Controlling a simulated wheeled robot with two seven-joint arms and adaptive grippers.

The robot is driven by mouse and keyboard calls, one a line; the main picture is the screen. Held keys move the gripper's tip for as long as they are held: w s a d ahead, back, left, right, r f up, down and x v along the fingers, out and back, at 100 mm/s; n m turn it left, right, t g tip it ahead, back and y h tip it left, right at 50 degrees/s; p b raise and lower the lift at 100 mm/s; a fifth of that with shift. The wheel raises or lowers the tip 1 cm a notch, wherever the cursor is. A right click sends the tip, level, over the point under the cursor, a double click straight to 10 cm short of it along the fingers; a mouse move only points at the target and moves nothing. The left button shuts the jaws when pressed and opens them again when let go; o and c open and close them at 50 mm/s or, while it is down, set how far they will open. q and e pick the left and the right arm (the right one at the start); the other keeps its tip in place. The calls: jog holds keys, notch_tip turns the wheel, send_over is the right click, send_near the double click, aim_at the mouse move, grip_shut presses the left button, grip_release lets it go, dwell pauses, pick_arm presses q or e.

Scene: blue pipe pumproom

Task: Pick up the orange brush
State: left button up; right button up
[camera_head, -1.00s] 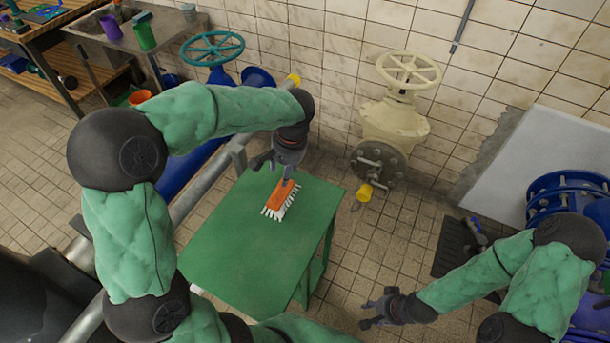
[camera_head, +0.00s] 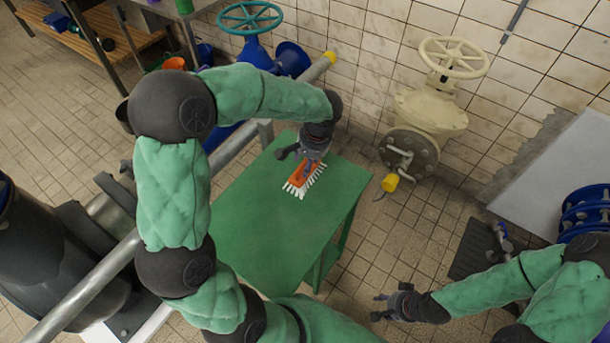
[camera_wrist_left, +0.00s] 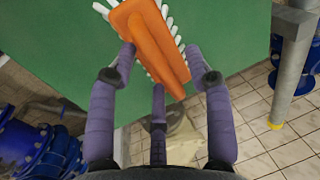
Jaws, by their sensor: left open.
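The orange brush (camera_head: 304,176) with white bristles lies on the green table (camera_head: 262,229) near its far edge. My left gripper (camera_head: 308,160) is right above the brush's far end, pointing down. In the left wrist view, the fingers of my left gripper (camera_wrist_left: 160,75) are spread open, with the narrow end of the orange brush (camera_wrist_left: 152,45) between them. I cannot tell whether any finger touches it. My right gripper (camera_head: 378,306) hangs empty to the right of the table, with its fingers apart.
A cream valve with a handwheel (camera_head: 452,58) stands behind the table by the tiled wall. A grey pipe (camera_head: 90,277) runs along the table's left side. A blue valve with a teal handwheel (camera_head: 249,18) is behind my left arm. The table's near part is clear.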

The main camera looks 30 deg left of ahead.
pick_arm(q)
jog(key=shift+a+f, duration=0.1)
jog(key=shift+f, duration=0.4)
jog(key=shift+r, duration=0.1)
grip_shut()
jog(key=shift+r, duration=0.1)
jog(key=shift+r+p, duration=0.4)
jog(key=shift+r, duration=0.15)
notch_tip(320, 180, up, 2)
jog(key=shift+r+p, duration=0.25)
jog(key=shift+p, duration=0.5)
jog(key=s+r+p, duration=0.2)
jog(key=s+r, duration=0.2)
jog(key=s, duration=0.3)
jog(key=s+d+r+p, duration=0.1)
jog(key=s+r+p, duration=0.1)
jog(key=s+r, duration=0.3)
jog(key=shift+s+d, duration=0.2)
jog(key=shift+s, duration=0.75)
jog(key=shift+r, duration=0.1)
